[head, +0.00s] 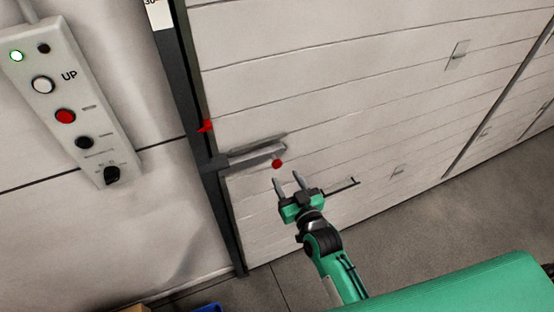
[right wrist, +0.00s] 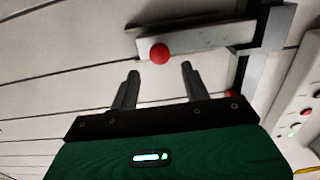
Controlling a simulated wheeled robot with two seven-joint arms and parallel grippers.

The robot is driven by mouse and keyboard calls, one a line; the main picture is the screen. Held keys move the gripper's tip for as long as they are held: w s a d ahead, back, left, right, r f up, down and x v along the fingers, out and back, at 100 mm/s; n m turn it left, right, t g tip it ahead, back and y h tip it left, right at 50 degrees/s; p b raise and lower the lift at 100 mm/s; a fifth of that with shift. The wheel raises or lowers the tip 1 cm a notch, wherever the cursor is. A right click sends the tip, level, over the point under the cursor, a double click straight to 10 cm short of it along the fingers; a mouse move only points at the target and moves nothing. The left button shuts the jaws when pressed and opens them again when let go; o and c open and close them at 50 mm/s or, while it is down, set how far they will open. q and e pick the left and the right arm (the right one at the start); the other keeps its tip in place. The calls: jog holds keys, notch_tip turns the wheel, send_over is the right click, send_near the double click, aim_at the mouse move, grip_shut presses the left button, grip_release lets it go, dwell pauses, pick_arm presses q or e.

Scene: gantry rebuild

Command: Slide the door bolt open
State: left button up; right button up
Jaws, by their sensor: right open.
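The door bolt (head: 250,157) is a grey horizontal bar on the white panelled door (head: 330,90), its left end at the dark door post. A red round knob (head: 277,164) sits near its right end. My right gripper (head: 287,180) is open and empty, just below the knob in the head view. In the right wrist view the bolt (right wrist: 200,38) and red knob (right wrist: 159,54) lie beyond the two spread fingertips (right wrist: 160,68), with the knob between their lines. I see no contact with the knob. My left gripper is not in view.
A control box (head: 70,95) with several buttons and a green light hangs on the wall at left. The dark post (head: 190,90) carries a red marker (head: 205,126). A thin dark handle (head: 343,187) is on the door right of my gripper. Grey floor (head: 420,240) lies below.

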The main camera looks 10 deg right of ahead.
aim_at(278, 165)
jog(key=w, duration=0.2)
jog(key=w+a+p, duration=0.1)
jog(key=w, duration=0.4)
jog(key=shift+w+a+p, duration=0.2)
jog(key=shift+a+p, duration=0.05)
jog(key=shift+p, duration=0.15)
